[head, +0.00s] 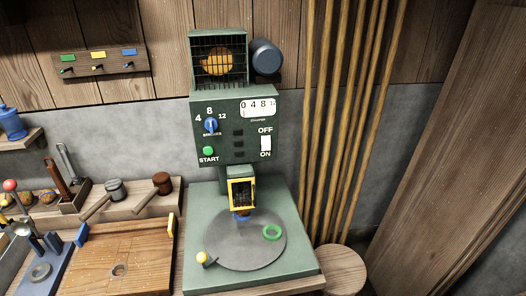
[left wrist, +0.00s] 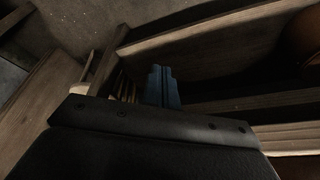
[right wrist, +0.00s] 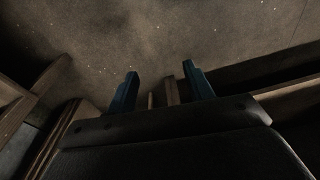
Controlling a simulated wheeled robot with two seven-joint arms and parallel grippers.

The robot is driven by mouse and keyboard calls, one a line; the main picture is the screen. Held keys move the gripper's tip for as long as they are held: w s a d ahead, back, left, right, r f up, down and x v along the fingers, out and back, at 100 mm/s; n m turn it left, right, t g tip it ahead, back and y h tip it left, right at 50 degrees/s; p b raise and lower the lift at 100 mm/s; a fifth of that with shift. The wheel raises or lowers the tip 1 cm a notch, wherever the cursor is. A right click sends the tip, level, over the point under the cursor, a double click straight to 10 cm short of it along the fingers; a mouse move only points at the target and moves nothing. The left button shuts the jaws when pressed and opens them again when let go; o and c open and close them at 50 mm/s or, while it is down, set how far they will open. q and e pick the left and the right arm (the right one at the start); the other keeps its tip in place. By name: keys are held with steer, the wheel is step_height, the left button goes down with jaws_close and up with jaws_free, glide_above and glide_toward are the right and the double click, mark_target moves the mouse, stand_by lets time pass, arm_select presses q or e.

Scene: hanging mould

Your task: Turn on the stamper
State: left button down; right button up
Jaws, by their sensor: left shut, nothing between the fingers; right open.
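The stamper (head: 235,165) is a green machine at the middle of the head view. Its panel has a white ON/OFF rocker switch (head: 266,143), with OFF above and ON below. The panel also carries a blue strokes dial (head: 211,125), a green START button (head: 208,151) and a white counter (head: 258,107). I cannot tell the rocker's position. Neither gripper shows in the head view. My left gripper (left wrist: 162,87) is shut and empty in the left wrist view. My right gripper (right wrist: 159,88) is open and empty in the right wrist view. Neither wrist view shows the stamper.
A grey round plate (head: 245,250) with a green ring (head: 272,232) sits on the stamper's base. A wooden tray (head: 115,262) and mallets (head: 162,182) lie to the left. Long wooden poles (head: 345,120) and a round stool (head: 343,265) stand to the right.

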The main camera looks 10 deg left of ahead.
mark_target(269, 149)
arm_select(q)
steer(key=w+d+r+m+t+h, duration=0.2)
steer(key=w+r+m, duration=0.4)
steer(key=w+r, duration=0.4)
steer(key=w+d+r+m+t+h, duration=0.2)
steer(key=w+r+m+t, duration=0.3)
steer(key=w+r, duration=0.6)
steer(key=w+d+r+m+t+h+p, duration=0.1)
steer(key=w+r+m, duration=0.7)
steer(key=r, duration=1.5)
steer(key=w+d+t+h, duration=0.1)
steer(key=w+t+h, duration=0.1)
steer(key=w+t, duration=0.1)
steer(key=shift+w+d+r, duration=0.2)
steer(key=shift+d, duration=0.1)
arm_select(e)
steer(key=f, duration=0.1)
steer(key=s+f, duration=0.1)
steer(key=f, duration=0.1)
steer(key=d+f, duration=0.1)
steer(key=shift+s+f, duration=0.3)
steer(key=shift+s, duration=0.05)
